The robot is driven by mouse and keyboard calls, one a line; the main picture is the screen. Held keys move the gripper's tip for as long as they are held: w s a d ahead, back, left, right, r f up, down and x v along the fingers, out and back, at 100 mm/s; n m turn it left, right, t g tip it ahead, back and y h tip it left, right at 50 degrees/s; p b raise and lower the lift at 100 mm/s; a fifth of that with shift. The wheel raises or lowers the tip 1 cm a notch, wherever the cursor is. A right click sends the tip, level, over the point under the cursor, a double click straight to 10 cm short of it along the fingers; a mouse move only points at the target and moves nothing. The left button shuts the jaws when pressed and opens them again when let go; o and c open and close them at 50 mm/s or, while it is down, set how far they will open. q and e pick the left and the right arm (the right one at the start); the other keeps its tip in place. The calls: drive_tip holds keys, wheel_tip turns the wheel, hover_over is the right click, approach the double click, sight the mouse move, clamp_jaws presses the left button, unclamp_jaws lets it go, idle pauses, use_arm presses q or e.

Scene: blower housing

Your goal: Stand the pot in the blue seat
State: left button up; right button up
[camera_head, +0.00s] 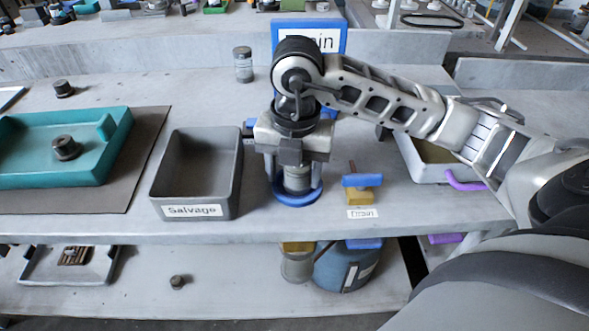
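The pot (297,180) is a small grey metal cylinder. It looks upright within the round blue seat (297,200) on the workbench, just right of the grey bin. My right gripper (296,183) points down over it, with one finger on each side of the pot and what look like small gaps between. The gripper body hides the pot's top, and I cannot see exactly how its base meets the seat. My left gripper is not in view.
The grey Salvage bin (168,190) stands close left of the seat. A yellow valve with a blue handle (362,184) is close right. A blue signboard (335,28) and a lidded jar (243,66) stand behind. A teal tray (50,170) lies far left.

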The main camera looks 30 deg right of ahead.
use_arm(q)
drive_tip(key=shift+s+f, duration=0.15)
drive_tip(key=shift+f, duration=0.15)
use_arm(e)
drive_tip(key=shift+s+d+f+g, duration=0.15)
drive_tip(key=shift+s+f+g, duration=0.2)
drive_tip(key=shift+f, duration=0.35)
drive_tip(key=shift+r+p, duration=0.25)
drive_tip(key=shift+p, duration=0.05)
use_arm(q)
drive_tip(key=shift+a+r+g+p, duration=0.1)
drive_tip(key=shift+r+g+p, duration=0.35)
drive_tip(key=shift+p, duration=0.75)
use_arm(e)
wheel_tip(320, 180, up, 13)
drive_tip(key=shift+w+d+r, duration=0.1)
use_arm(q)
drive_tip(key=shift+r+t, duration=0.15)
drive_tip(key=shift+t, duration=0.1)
